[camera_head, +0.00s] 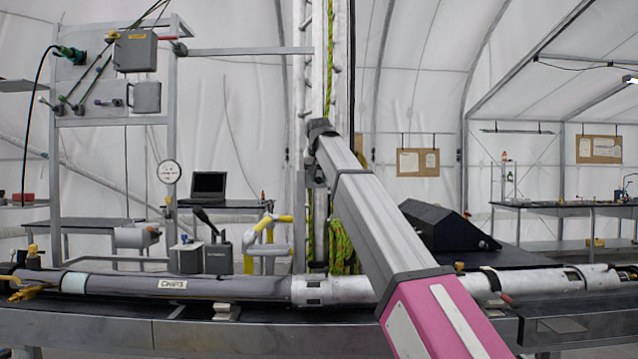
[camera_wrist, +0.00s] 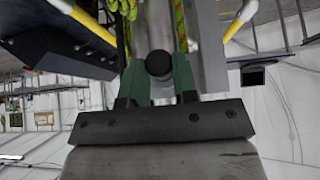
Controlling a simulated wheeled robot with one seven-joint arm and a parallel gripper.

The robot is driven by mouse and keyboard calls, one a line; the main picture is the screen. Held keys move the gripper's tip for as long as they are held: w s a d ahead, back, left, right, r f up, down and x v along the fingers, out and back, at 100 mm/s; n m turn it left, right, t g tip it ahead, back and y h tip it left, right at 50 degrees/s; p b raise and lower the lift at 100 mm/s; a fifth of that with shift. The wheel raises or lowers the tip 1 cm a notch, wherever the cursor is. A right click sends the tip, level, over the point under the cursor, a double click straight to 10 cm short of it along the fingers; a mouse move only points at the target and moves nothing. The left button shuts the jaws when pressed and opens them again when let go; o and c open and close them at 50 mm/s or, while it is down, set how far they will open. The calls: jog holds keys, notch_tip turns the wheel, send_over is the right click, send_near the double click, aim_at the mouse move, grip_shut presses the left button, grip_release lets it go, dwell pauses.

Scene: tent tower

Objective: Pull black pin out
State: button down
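A round black knob (camera_wrist: 158,64), which looks like the head of the black pin, shows in the wrist view in front of a grey upright bar. My gripper (camera_wrist: 159,57) has its two green fingers on either side of the knob. The finger gap is about as wide as the knob, and I cannot tell whether they touch it. In the head view my arm rises from the lower right to the grey tower mast (camera_head: 329,60). My gripper's fingers and the pin cannot be made out there.
A long horizontal pipe assembly (camera_head: 225,288) lies across the bench in front. Yellow handles (camera_head: 265,228) stand left of the mast. A black sloped box (camera_head: 440,228) stands right of it. A grey frame with control boxes (camera_head: 135,50) is at left. Green-yellow ropes (camera_head: 341,245) hang by the mast.

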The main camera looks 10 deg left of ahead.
jog(key=shift+s, duration=0.1)
dwell(0.4)
jog(key=s+d, duration=0.1)
jog(key=s, duration=0.5)
jog(key=shift+d, duration=0.25)
dwell(1.1)
dwell(0.4)
